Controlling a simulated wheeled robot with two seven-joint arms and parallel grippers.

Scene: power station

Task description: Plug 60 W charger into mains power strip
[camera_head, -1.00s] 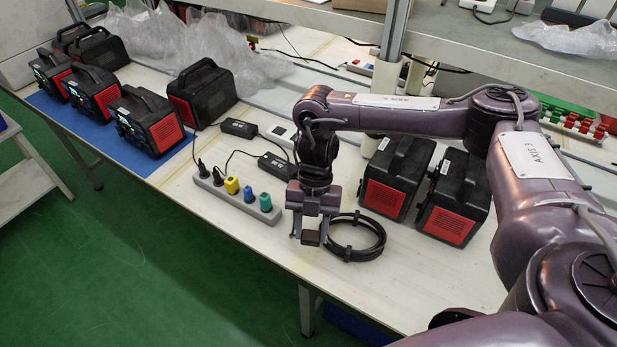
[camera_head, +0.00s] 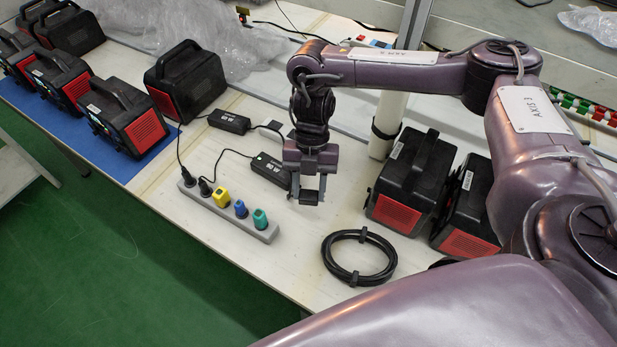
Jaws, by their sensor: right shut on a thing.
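The grey power strip (camera_head: 262,236) lies at the bench's front edge. Two black plugs (camera_head: 205,187), a yellow plug (camera_head: 221,198), a blue plug (camera_head: 240,209) and a teal plug (camera_head: 260,219) stand in it. Two black adapter bricks, a rear one (camera_head: 229,122) and a front one (camera_head: 269,169), lie behind it; their labels are too small to read surely. Cords run from them to the left of the strip. My right gripper (camera_head: 308,191) is shut on a small dark block (camera_head: 308,198), right of the strip and apart from it. My left gripper is not in view.
A black cable coil (camera_head: 359,257) lies in front of my right gripper. Black-red power stations stand to the right (camera_head: 411,185) and left (camera_head: 187,80). A post (camera_head: 387,125) rises behind my gripper. Bare bench lies between strip and coil.

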